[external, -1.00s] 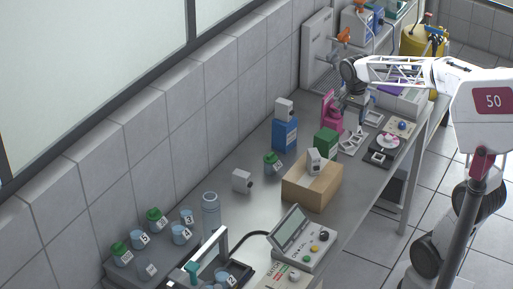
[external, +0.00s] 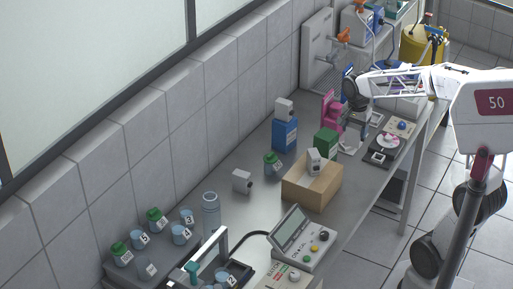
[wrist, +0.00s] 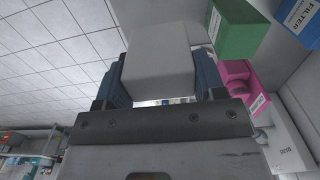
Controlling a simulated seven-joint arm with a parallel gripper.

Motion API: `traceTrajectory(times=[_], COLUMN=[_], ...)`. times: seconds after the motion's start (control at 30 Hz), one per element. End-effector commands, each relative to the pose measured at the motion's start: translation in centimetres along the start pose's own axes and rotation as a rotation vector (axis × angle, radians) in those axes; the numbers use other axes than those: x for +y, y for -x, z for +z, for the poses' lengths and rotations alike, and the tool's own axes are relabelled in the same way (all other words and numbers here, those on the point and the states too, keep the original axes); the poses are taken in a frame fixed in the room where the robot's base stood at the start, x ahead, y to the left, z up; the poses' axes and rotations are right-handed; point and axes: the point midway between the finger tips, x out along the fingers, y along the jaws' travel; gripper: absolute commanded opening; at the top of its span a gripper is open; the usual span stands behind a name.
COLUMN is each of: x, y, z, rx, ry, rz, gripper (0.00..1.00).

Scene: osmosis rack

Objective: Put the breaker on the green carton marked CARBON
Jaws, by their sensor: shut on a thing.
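My gripper (wrist: 160,85) is shut on a pale grey, box-shaped breaker (wrist: 158,58), which sits between its blue fingers in the wrist view. The green carton (wrist: 241,32) is to the upper right of the held breaker there, apart from it; its label is too small to read. In the external view the green carton (external: 327,141) stands on the bench behind the cardboard box.
A pink object (external: 328,110) stands close to the green carton. A blue carton (external: 285,133) bears a white block. An open-looking cardboard box (external: 311,185) carries another white block. A grey-white block (external: 242,181) lies on the bench, with clear surface around it.

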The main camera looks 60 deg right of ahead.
Motion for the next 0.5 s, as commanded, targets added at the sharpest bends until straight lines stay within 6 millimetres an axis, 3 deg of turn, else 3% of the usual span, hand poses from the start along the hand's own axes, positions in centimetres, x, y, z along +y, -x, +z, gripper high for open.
traceTrajectory(times=[0.27,0.5], x=[-1.1,-3.7], y=[-0.2,-0.4], z=[-0.5,-1.8], rx=[-0.001,0.000], ry=[0.000,0.000], rz=[0.001,0.001], gripper=[0.37,0.37])
